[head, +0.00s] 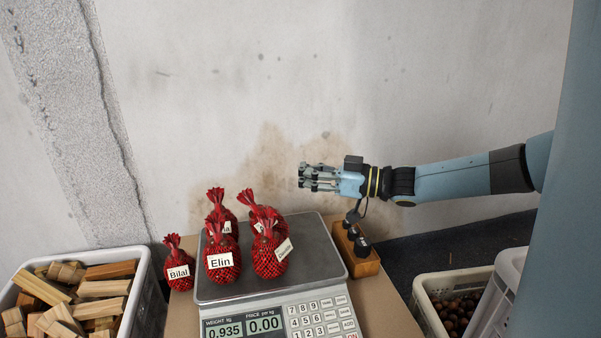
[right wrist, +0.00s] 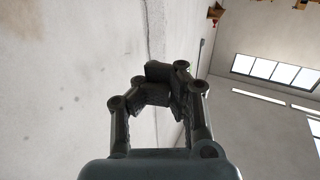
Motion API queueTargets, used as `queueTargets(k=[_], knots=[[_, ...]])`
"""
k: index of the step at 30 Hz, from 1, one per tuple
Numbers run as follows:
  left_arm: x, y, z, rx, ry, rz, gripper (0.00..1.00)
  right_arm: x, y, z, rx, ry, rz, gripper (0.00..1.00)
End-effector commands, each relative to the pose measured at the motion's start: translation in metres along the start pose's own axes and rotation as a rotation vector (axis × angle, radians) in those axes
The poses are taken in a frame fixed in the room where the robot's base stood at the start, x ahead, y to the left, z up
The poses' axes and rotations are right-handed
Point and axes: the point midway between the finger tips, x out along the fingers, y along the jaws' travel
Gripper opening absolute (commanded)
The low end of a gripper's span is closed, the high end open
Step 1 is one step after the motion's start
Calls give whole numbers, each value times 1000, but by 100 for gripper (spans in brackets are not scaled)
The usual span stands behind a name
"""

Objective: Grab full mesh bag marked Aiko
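Several red mesh bags with tied tops stand at the scale. The bag labelled Elin (head: 222,266) is at the front of the scale's plate, and the bag labelled Bilal (head: 179,270) stands left of it, beside the scale. A front right bag (head: 266,262) has a tilted label too small to read. Two bags behind, a back left bag (head: 230,222) and a back right bag (head: 262,215), have partly hidden labels. I cannot read Aiko on any. My right gripper (head: 303,177) is above and right of the bags, pointing left, apart from them; its fingers (right wrist: 168,80) hold nothing visible.
The scale (head: 325,262) reads 0.935 kg. A wooden block with dark knobs (head: 360,258) stands right of it. A white crate (head: 146,285) of wood pieces is at left. A crate (head: 425,303) of chestnuts is at right. The wall (head: 250,100) is behind.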

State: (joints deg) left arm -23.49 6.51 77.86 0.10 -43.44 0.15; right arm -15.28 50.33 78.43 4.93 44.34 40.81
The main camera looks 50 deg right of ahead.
Motion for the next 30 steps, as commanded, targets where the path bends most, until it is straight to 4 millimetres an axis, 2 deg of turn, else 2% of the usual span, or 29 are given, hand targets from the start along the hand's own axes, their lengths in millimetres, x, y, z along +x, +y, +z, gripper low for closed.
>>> queueTargets(k=[8, 27, 30], knots=[[0, 0, 0, 0, 0, 0, 40, 0, 0, 0, 0, 1, 0, 0], [0, 0, 0, 0, -1, 0, 40, 0, 0, 0, 0, 1, 0, 80], [0, 0, 0, 0, 0, 0, 40, 0, 0, 0, 0, 1, 0, 80]])
